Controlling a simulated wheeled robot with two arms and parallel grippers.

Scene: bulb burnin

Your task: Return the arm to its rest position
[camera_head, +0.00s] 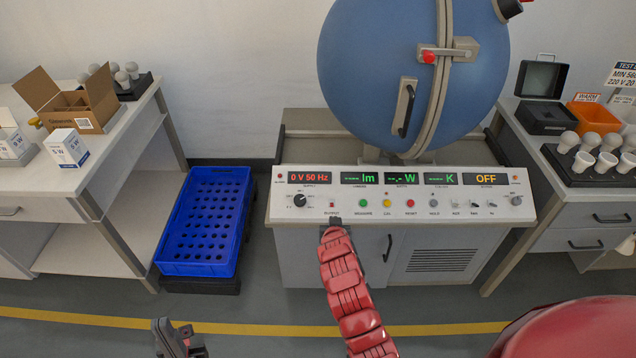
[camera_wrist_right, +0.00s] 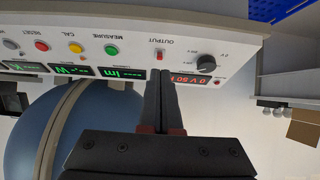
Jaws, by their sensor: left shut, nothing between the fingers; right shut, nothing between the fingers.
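My right gripper (camera_head: 335,220) is at the front edge of the console (camera_head: 290,215), just below the small red OUTPUT switch (camera_head: 332,204). In the right wrist view its fingers (camera_wrist_right: 161,85) are together with nothing between them, close to the red switch (camera_wrist_right: 159,56); I cannot tell whether they touch the panel. My right arm (camera_head: 355,300), red and jointed, reaches up from the bottom of the head view. My left gripper (camera_head: 176,335) is low at the bottom edge, shut and empty, away from the furniture and partly cut off by the frame.
A blue sphere (camera_head: 380,70) stands behind the console, whose displays read "0 V 50 Hz" and "OFF". A blue crate (camera_head: 205,222) sits at left. The left bench (camera_head: 120,150) holds cartons and bulbs; the right bench (camera_head: 565,240) holds a bulb tray. Floor in front is clear.

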